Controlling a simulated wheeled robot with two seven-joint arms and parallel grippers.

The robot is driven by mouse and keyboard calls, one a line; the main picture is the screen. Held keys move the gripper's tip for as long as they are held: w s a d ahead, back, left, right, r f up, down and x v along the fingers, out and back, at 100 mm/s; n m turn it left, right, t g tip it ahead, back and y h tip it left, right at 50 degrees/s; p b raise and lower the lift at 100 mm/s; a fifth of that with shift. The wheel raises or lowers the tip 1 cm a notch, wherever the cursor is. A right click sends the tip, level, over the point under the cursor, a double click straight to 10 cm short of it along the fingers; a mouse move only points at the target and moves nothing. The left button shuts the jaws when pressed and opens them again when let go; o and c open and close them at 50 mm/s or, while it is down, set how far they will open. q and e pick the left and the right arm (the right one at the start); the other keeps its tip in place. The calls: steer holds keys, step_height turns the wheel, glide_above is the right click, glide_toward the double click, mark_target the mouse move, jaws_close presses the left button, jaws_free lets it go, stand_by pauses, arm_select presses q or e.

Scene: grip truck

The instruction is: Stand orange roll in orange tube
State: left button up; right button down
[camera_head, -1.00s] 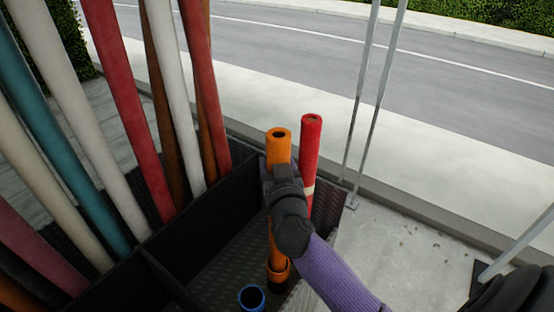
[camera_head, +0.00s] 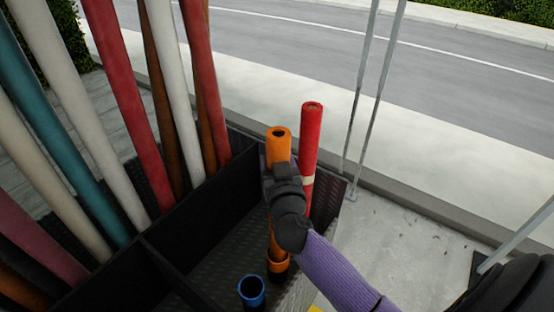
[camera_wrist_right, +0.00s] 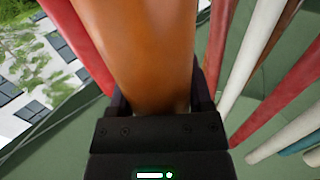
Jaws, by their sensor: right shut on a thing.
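The orange roll (camera_head: 279,147) stands near upright over the bin, its hollow top end showing. My right gripper (camera_head: 281,180) is shut around its upper part. The roll fills the middle of the right wrist view (camera_wrist_right: 145,50), between the fingers. The orange tube (camera_head: 278,267) is a short upright cup at the bin's near right. The roll's lower end meets the tube's mouth in the head view and looks to be inside its rim; how deep is hidden. My left gripper is not in view.
A red roll (camera_head: 311,135) stands just right of the orange roll. A blue tube (camera_head: 251,291) stands open and empty near the front. Black bin walls (camera_head: 160,262) divide the space. Several long coloured rolls (camera_head: 125,85) lean at the left.

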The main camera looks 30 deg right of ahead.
steer(key=shift+f, duration=0.15)
jaws_free()
